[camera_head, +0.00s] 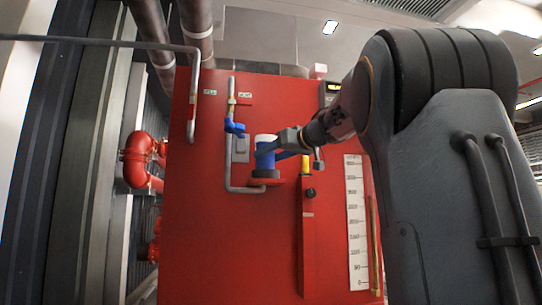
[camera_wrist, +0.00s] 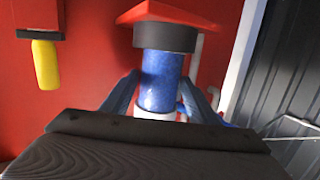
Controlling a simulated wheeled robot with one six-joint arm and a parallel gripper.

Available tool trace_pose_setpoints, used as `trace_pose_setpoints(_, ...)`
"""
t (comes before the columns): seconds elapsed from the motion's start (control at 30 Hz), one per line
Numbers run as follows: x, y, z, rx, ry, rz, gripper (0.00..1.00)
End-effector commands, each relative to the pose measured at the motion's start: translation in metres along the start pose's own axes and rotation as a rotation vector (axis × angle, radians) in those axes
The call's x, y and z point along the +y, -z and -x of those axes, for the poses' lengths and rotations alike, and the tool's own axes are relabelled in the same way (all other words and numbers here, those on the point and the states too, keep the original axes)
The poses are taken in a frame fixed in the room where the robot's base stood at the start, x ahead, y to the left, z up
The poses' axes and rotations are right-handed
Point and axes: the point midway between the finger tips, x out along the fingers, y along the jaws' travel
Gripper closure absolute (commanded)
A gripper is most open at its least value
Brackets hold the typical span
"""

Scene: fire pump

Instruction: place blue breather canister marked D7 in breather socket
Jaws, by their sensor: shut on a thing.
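The blue breather canister (camera_head: 265,158) has a white top and stands upright in the head view. In the wrist view, which is upside down, its blue body (camera_wrist: 161,80) lies between my two fingers. My gripper (camera_head: 277,146) is shut on it; the fingers (camera_wrist: 160,98) show on both sides. The breather socket is a dark ring (camera_head: 265,173) on a red bracket. The ring (camera_wrist: 165,38) also shows in the wrist view. The canister's lower end meets the ring, in line with it. I cannot tell how deep it sits. No D7 mark is legible.
A large red panel (camera_head: 230,240) stands behind. A grey pipe (camera_head: 228,165) with a blue valve (camera_head: 234,127) runs close left of the canister. A yellow cylinder (camera_head: 305,165) is to the right, above a black knob (camera_head: 310,193). A white scale (camera_head: 356,225) is farther right.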

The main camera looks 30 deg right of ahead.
Motion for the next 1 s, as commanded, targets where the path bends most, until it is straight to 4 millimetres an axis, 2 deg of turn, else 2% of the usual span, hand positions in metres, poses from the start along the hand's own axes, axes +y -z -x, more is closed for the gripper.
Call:
trace_pose_setpoints(0.6, 0.000, -0.011, -0.001, 0.001, 0.000, 0.000, 0.81)
trace_pose_setpoints(0.63, 0.000, -0.010, -0.001, 0.001, 0.000, 0.001, 0.43)
trace_pose_setpoints(0.73, 0.000, -0.010, -0.001, 0.001, 0.000, 0.001, 0.26)
trace_pose_setpoints(1.0, 0.001, -0.011, -0.002, -0.001, 0.000, 0.000, 0.24)
